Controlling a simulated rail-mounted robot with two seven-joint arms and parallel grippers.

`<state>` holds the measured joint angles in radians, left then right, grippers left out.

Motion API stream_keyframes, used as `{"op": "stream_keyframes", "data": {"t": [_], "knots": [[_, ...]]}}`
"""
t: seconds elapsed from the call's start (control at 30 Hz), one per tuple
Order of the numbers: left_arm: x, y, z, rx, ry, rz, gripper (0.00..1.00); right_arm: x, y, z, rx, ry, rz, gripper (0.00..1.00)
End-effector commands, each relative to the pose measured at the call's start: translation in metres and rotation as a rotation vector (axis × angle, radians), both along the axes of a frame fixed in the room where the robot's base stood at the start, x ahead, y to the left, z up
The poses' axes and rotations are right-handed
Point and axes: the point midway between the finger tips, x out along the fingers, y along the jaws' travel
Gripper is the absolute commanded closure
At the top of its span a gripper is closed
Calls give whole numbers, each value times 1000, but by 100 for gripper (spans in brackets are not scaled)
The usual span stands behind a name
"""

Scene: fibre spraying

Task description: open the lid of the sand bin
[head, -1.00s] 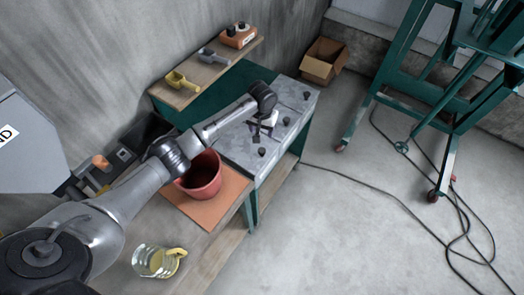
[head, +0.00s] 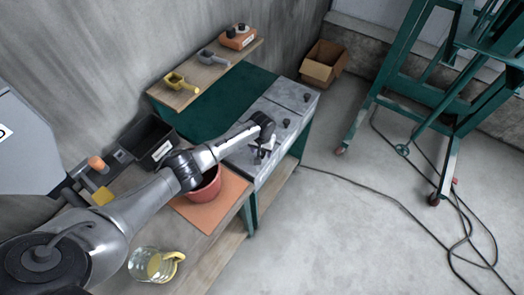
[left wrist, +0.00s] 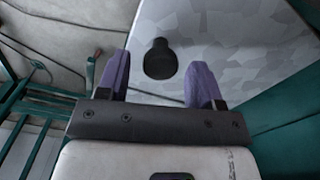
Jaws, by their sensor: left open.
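A metal-topped bench (head: 262,112) carries grey patterned lids with black knobs. One knob (head: 285,123) and a farther knob (head: 306,97) are clear in the head view. No label shows which lid is the sand bin's. My left gripper (head: 261,152) is open over the near part of the bench top, pointing down. In the left wrist view a black knob (left wrist: 160,58) appears between the two purple fingers of the gripper (left wrist: 158,68), with space on both sides. I cannot tell how far above it the fingertips are. The lid (left wrist: 215,40) under it looks shut. My right gripper is not in view.
A red bucket (head: 206,190) stands on an orange board, partly behind my arm. A glass jug (head: 152,265) stands nearer. Scoops (head: 183,83) lie on a wooden shelf. A cardboard box (head: 322,62) and a green wheeled frame (head: 405,90) stand beyond. The floor at right is open, with a cable.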

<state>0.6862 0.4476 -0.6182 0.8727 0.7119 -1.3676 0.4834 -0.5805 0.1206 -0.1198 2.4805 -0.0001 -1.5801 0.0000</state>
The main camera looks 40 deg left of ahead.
Motion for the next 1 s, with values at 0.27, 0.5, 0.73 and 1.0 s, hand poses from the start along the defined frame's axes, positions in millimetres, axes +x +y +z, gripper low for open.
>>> {"op": "stream_keyframes", "data": {"t": [0.27, 0.5, 0.73, 1.0], "knots": [[0, 0, -3, 0, 0, 0, 40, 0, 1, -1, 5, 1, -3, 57], [0, 0, -3, 0, 0, 0, 54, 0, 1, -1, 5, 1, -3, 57], [0, 0, -3, 0, 0, 0, 76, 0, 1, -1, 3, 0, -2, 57], [0, 0, -2, 0, 0, 0, 100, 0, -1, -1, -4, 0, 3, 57]]}}
